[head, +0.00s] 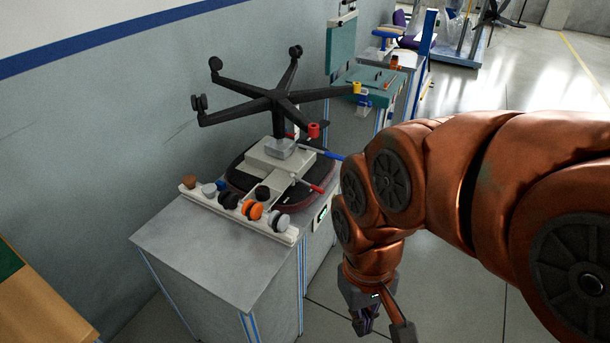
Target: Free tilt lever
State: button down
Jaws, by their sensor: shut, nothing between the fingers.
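An upturned office chair stands on a grey bench, its black five-arm star base (275,98) uppermost. Its pale mechanism box (280,155) sits on the dark seat (240,178). A blue-ended lever (328,154) sticks out to the right of the mechanism, and a red-ended lever (311,187) sticks out lower down in front. Which one is the tilt lever cannot be told from the picture. My gripper (383,328) is shut and empty, pointing down at the lower right, in front of and apart from the chair. My arm comes close to the blue lever's end in the picture.
A white rack (285,234) with several casters and knobs lines the bench's front left. The grey bench top (190,255) is bare in front of it. A second station with a teal surface (372,88) stands behind. Open floor (460,290) lies to the right.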

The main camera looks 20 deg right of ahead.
aim_at(314, 187)
jog(key=z, duration=1.85)
jog(key=i, duration=1)
jog(key=u, duration=2.8)
